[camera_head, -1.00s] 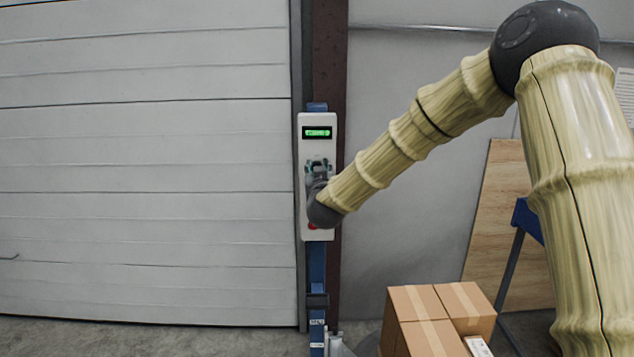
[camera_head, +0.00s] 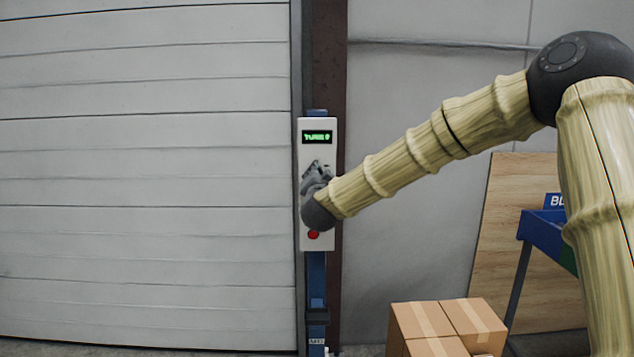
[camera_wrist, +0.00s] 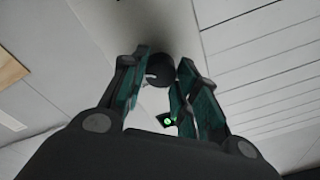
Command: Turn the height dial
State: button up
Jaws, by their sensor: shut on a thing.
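A white control box (camera_head: 306,155) is on a blue post in front of a dark column. Its small display (camera_head: 317,137) shows green characters too small to read surely. A red button (camera_head: 313,234) is low on the box. My gripper (camera_head: 318,168) is at the middle of the box and hides the dial in the head view. In the wrist view, the dark round dial (camera_wrist: 159,68) with a white mark is between my fingertips. My gripper (camera_wrist: 161,74) is shut on it, one finger on each side.
A grey slatted door (camera_head: 150,180) fills the left. Cardboard boxes (camera_head: 440,322) stand low at the right of the post. A blue stand (camera_head: 548,232) and a wooden board (camera_head: 505,240) are farther right. The space before the door is clear.

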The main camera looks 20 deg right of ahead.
dwell(0.4)
jog(key=o, duration=1)
jog(key=shift+d, duration=0.1)
jog(key=v, duration=1.2)
